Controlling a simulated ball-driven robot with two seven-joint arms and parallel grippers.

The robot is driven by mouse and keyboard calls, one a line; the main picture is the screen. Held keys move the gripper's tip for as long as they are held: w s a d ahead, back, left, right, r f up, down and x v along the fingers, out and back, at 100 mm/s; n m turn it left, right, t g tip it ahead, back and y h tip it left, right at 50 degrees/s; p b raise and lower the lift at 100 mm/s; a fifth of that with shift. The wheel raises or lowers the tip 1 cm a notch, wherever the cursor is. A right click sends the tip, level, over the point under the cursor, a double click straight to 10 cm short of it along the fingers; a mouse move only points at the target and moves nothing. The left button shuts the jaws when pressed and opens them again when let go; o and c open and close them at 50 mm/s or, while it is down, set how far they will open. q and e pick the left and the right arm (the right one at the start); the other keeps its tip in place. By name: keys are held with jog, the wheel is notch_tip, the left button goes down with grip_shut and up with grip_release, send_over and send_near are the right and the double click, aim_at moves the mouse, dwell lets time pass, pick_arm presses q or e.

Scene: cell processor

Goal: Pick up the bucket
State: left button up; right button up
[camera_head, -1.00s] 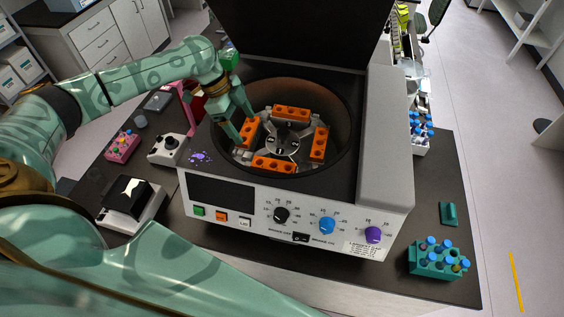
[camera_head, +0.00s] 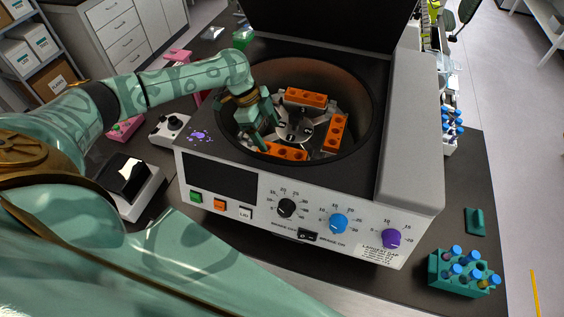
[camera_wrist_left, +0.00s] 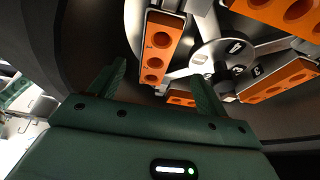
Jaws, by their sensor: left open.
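The buckets are orange racks with round holes, set around the metal rotor (camera_head: 294,132) in the centrifuge bowl. One bucket lies at the back (camera_head: 305,97), one at the right (camera_head: 335,131) and one at the front (camera_head: 284,151). The left bucket is mostly hidden behind my left gripper (camera_head: 267,132) in the head view. In the left wrist view, that gripper (camera_wrist_left: 158,72) is open, and an orange bucket (camera_wrist_left: 157,50) shows ahead between its two green fingers. I cannot tell whether the fingers touch it. My right gripper is not in view.
The centrifuge (camera_head: 300,215) has its dark lid (camera_head: 320,25) raised; the bowl wall closely surrounds my left gripper. A teal tube rack (camera_head: 462,273) stands at the right on the dark bench. A small white device (camera_head: 170,130) and a pink rack (camera_head: 124,130) are at the left.

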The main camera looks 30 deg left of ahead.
aim_at(277, 149)
pick_arm(q)
jog(key=x, duration=0.6)
jog(key=shift+w+d+f, duration=0.1)
jog(key=shift+d+f, duration=0.05)
jog(key=shift+d, duration=0.05)
jog(key=shift+d+p+x, duration=0.2)
jog(key=shift+x, duration=1.15)
jog(key=shift+d+p+x, duration=0.15)
jog(key=shift+p+x, duration=0.05)
jog(key=shift+x, duration=1.15)
jog(key=c, duration=1.2)
notch_tip(277, 149, up, 10)
jog(key=shift+r, duration=0.2)
